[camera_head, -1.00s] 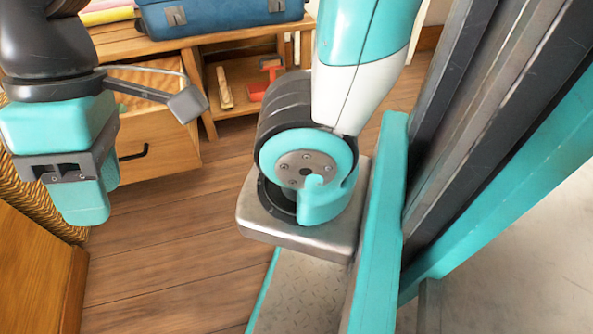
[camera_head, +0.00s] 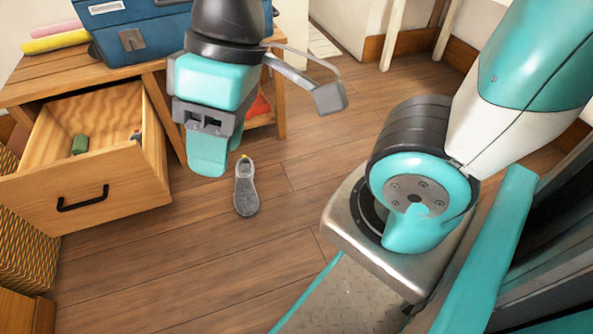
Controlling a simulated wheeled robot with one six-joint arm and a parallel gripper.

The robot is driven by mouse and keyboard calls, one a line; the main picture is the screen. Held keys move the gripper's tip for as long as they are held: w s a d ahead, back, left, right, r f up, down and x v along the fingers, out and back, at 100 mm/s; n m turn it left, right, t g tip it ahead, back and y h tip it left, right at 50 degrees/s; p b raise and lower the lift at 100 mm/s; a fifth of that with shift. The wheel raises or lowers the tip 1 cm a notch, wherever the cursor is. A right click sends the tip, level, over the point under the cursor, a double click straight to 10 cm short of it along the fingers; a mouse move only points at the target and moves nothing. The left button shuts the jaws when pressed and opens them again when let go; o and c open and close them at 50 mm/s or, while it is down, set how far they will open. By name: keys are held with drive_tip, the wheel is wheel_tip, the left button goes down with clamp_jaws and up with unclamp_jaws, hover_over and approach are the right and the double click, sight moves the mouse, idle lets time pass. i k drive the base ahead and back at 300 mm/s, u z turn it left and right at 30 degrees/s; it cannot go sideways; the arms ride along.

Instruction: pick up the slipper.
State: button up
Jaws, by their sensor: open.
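A grey slipper (camera_head: 246,190) lies on the wooden floor, its sole end toward me and a small yellow spot at its far end. My gripper (camera_head: 212,162) hangs above and to the left of the slipper in the picture, pointing down. The jaws are open and nothing shows between them; one finger partly hides the other. The gripper and slipper look apart, but the height between them is hard to tell.
An open drawer (camera_head: 95,180) with a small green item juts out at the left. A wooden bench (camera_head: 40,82) carries a blue case (camera_head: 130,35) and rolled towels (camera_head: 55,42). A wicker basket (camera_head: 25,240) stands at the left edge. Floor right of the slipper is clear.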

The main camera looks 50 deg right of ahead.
sight(246, 199)
drive_tip(key=z, duration=0.8)
drive_tip(key=i, duration=1)
drive_tip(key=z, duration=0.05)
